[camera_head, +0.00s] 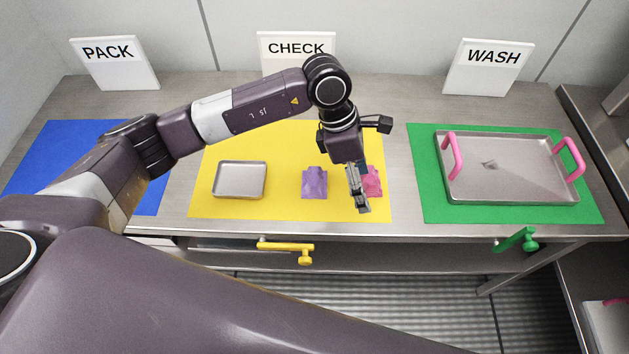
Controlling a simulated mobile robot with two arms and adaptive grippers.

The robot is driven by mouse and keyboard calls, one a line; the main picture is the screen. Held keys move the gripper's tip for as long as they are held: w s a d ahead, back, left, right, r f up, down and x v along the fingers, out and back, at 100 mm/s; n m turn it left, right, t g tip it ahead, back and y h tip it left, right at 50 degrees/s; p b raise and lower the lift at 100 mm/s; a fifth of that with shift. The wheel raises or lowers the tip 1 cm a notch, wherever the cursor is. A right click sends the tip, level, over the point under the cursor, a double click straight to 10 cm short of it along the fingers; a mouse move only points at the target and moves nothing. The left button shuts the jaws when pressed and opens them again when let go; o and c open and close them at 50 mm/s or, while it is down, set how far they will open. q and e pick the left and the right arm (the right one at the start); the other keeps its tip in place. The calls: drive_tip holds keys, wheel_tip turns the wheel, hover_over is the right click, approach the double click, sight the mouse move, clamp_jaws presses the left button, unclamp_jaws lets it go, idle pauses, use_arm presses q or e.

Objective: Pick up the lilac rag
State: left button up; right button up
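My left gripper (361,206) comes down over the mat between the two rags, nearer the pink one, and partly hides the pink rag. It is apart from the lilac rag in the picture. Its fingers are seen from the side, so their opening does not show clearly. My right gripper is not in view.
A small metal tray (239,194) stands on the yellow mat. A large tray with pink handles (510,197) stands on the green mat (430,204). The blue mat (63,136) is at left. PACK, CHECK (296,48) and WASH signs stand behind. A yellow drawer handle (288,247) juts out in front.

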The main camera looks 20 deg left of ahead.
sight(313, 176)
use_arm(q)
drive_tip(key=w+a+y, duration=0.3)
drive_tip(key=a+y, duration=0.1)
drive_tip(key=a, duration=0.6)
drive_tip(key=shift+t, duration=0.3)
drive_tip(key=f+p, duration=0.1)
drive_tip(key=f, duration=0.1)
drive_tip(key=a+f+p, duration=0.1)
drive_tip(key=f, duration=0.1)
drive_tip(key=a+f+p, duration=0.1)
drive_tip(key=f, duration=0.1)
drive_tip(key=shift+w+a+f, duration=0.15)
drive_tip(key=shift+w+f, duration=0.05)
drive_tip(key=shift+w, duration=0.05)
drive_tip(key=shift+f, duration=0.6)
drive_tip(key=c, duration=1.4)
drive_tip(key=shift+o, duration=0.2)
drive_tip(key=shift+r, duration=0.15)
wheel_tip(313, 176, up, 20)
drive_tip(key=b, duration=0.4)
